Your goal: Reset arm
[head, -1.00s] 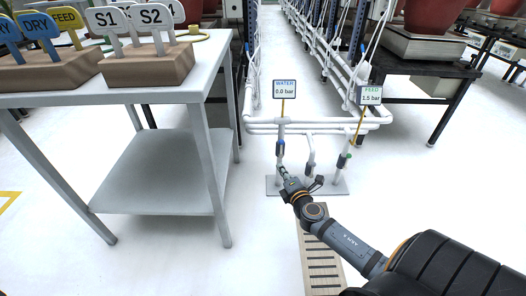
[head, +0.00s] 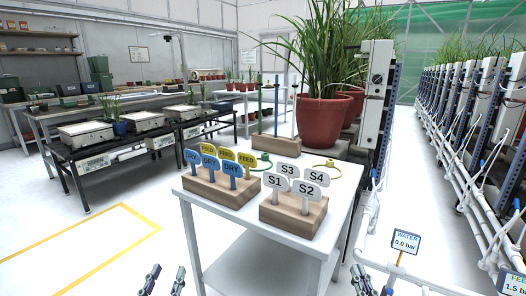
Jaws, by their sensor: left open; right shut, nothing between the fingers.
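My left gripper (head: 165,275) shows at the bottom edge of the head view, left of the grey table. Its two fingers point up and stand apart, with nothing between them. My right gripper (head: 362,277) shows at the bottom edge, just right of the table's front leg. It is shut and empty, below and left of the WATER display, and apart from it. The rest of both arms is out of the frame.
The WATER display (head: 405,242) reads 0.0 bar. White pipes (head: 480,215) run along the right. Floor at left is clear.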

